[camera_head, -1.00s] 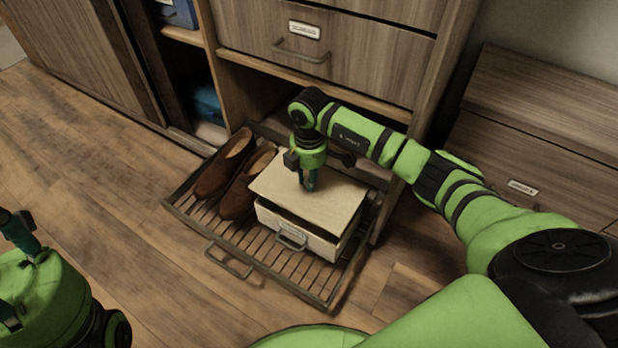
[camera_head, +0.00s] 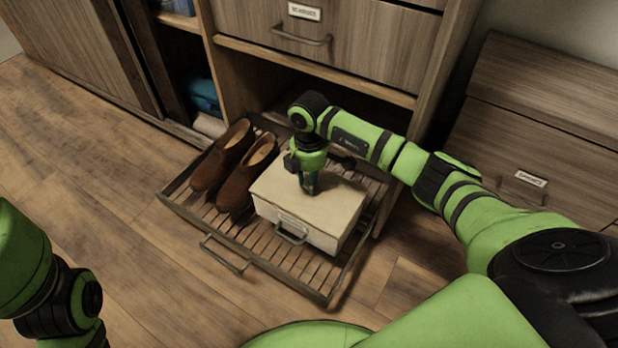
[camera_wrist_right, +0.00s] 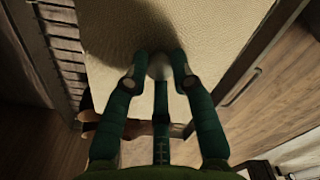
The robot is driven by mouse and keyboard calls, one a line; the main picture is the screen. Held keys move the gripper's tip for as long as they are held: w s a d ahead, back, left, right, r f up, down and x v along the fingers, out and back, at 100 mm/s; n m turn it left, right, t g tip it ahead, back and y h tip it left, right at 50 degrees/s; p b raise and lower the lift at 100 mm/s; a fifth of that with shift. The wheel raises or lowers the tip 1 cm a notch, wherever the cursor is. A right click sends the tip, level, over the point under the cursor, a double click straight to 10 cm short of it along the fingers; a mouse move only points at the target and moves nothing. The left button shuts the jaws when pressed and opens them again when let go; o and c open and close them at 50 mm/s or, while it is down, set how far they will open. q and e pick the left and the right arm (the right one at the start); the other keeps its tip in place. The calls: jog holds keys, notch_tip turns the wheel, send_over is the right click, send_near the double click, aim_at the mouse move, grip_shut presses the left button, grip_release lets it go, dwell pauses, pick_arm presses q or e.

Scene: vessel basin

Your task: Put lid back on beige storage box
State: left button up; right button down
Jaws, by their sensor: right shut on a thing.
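The beige storage box (camera_head: 322,238) stands on the slatted pull-out rack, its handle (camera_head: 291,232) facing front. Its pale lid (camera_head: 272,192) lies flat over the top, its edges about in line with the box walls. My right gripper (camera_head: 309,188) points down at the lid's middle and is shut on the lid's knob. In the right wrist view the fingers (camera_wrist_right: 158,72) close around the round knob (camera_wrist_right: 160,64), with the lid surface (camera_wrist_right: 215,25) beyond. Whether the lid is fully seated along the back is hidden. My left gripper is out of view; only its arm shows.
Brown shoes (camera_head: 237,172) stand on the rack (camera_head: 215,222) just left of the box. The cabinet (camera_head: 350,45) rises behind, with an open bay above the rack. A low chest (camera_head: 545,130) stands at right. The wooden floor (camera_head: 130,230) in front is clear.

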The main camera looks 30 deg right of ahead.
jog(key=shift+f+p, duration=0.15)
jog(key=shift+p, duration=0.45)
dwell(0.8)
jog(key=shift+f+p, duration=0.3)
jog(key=shift+p, duration=0.15)
dwell(1.2)
dwell(0.4)
jog(key=c, duration=1)
grip_release()
jog(key=shift+o, duration=0.2)
jog(key=o, duration=0.5)
